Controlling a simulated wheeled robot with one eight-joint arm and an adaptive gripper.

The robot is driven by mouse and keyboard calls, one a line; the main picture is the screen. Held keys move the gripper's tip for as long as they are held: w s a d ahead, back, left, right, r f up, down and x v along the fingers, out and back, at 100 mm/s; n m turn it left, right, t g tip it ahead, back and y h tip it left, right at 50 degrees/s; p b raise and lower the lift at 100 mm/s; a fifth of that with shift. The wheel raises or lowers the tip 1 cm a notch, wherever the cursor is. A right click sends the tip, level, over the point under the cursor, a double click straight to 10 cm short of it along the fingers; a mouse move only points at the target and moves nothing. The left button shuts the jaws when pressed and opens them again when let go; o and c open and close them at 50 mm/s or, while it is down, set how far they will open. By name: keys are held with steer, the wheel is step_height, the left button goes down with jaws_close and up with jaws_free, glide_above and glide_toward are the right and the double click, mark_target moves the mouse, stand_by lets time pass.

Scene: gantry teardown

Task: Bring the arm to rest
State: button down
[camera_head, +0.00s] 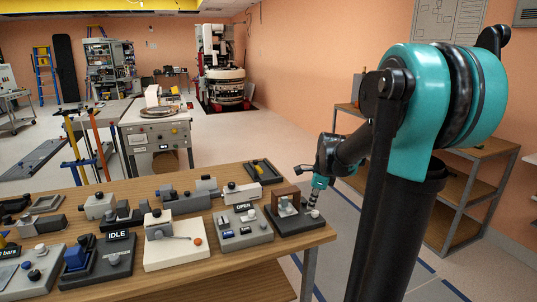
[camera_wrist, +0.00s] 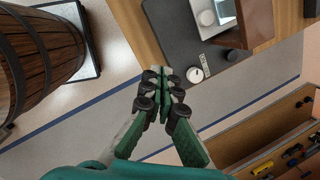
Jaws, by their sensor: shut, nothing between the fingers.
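My arm reaches from the right side of the head view, bent downward at its outer end. My gripper (camera_head: 314,200) hangs at the right end of the wooden workbench (camera_head: 262,278), beside a dark base plate (camera_head: 300,224) with a brown block (camera_head: 286,194) on it. In the wrist view my gripper (camera_wrist: 165,78) is shut, its fingertips together with nothing between them. The dark plate (camera_wrist: 185,50) and its white knob (camera_wrist: 195,75) lie just beyond the tips in that view. I cannot tell the exact gap between the tips and the plate.
Several fixtures crowd the bench, including units labelled OPEN (camera_head: 242,230) and IDLE (camera_head: 97,262). A wooden barrel (camera_wrist: 40,55) stands left in the wrist view. A shelf (camera_head: 468,198) stands along the right wall. Bare floor lies between bench and shelf.

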steer(key=s+f+n+t, duration=0.1)
steer(key=s+f+n, duration=0.4)
steer(key=s+n, duration=0.5)
steer(key=s+f+n+h, duration=0.1)
steer(key=s+f+n, duration=0.3)
steer(key=s+n, duration=0.7)
steer(key=shift+f+n+t+h, duration=0.3)
steer(key=shift+f+t, duration=0.1)
steer(key=shift+w, duration=0.1)
stand_by(2.0)
